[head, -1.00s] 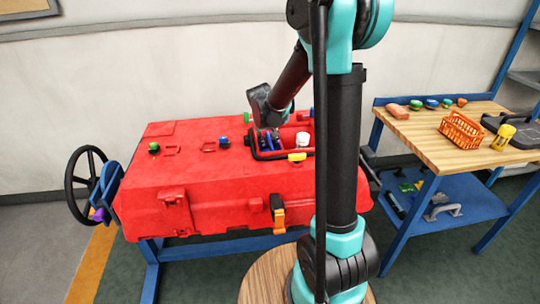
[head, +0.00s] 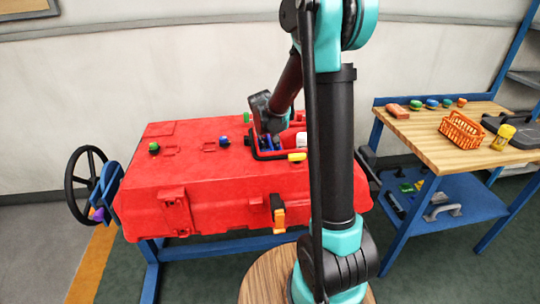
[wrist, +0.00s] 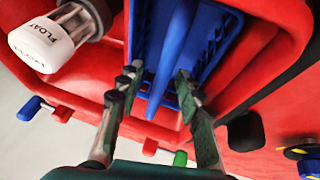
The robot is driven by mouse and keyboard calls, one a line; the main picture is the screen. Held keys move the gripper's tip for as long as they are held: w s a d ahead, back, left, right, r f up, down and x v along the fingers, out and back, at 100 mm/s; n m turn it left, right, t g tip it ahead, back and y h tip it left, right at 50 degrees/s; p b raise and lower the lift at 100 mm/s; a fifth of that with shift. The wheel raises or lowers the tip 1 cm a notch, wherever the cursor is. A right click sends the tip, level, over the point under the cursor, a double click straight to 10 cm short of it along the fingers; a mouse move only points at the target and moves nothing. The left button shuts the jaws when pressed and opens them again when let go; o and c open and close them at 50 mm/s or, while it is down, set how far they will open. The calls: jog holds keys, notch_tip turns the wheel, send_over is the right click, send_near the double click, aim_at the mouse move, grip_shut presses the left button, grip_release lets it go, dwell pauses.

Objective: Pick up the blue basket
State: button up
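The blue basket (wrist: 205,45) sits inside the open recess of the red tank (head: 190,190). In the wrist view its slotted side and a long blue bar (wrist: 172,52) show. In the head view only small blue parts of the basket (head: 266,143) show, below my gripper. My gripper (wrist: 156,84) is open, pointing down into the recess. Its two fingertips appear on either side of the blue bar in the picture. I cannot tell whether they touch it.
A white float (wrist: 40,45) stands beside the basket in the recess. Coloured knobs and latches sit on the tank. A wooden table (head: 440,150) at the right holds an orange basket (head: 461,131) and a yellow jar (head: 503,137).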

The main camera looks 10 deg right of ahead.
jog(key=shift+c, duration=0.4)
grip_shut()
